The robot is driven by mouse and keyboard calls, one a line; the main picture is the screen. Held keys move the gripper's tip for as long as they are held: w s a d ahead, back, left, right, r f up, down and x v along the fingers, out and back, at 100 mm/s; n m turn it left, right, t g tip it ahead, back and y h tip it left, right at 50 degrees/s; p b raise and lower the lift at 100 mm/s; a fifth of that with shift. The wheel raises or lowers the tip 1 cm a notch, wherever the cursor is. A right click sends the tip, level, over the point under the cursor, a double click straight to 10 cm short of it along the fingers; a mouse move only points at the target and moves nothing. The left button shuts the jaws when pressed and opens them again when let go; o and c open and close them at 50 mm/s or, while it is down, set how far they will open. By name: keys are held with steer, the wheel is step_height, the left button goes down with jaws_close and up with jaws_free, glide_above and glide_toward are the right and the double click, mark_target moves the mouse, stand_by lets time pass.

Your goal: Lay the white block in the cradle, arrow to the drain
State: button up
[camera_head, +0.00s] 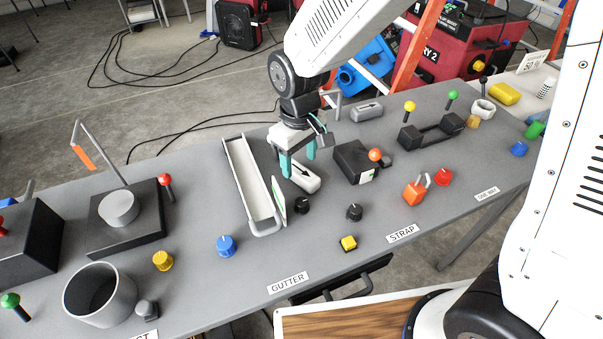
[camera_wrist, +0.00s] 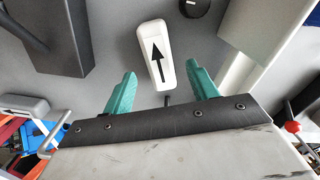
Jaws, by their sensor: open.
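The white block (camera_head: 309,180) lies on the grey table, right of the long pale trough. In the wrist view the white block (camera_wrist: 164,73) shows a black arrow on top, pointing up the picture, away from my gripper's palm.
A thin upright panel (camera_head: 279,200) stands beside the trough's near end. Black knobs (camera_head: 302,205) and (camera_head: 354,212) sit near the block. A black box (camera_head: 352,163) stands to its right.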

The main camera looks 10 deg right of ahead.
mark_target(301, 176)
steer(key=shift+f, duration=1.45)
steer(key=c, duration=1.2)
steer(key=shift+o, duration=0.2)
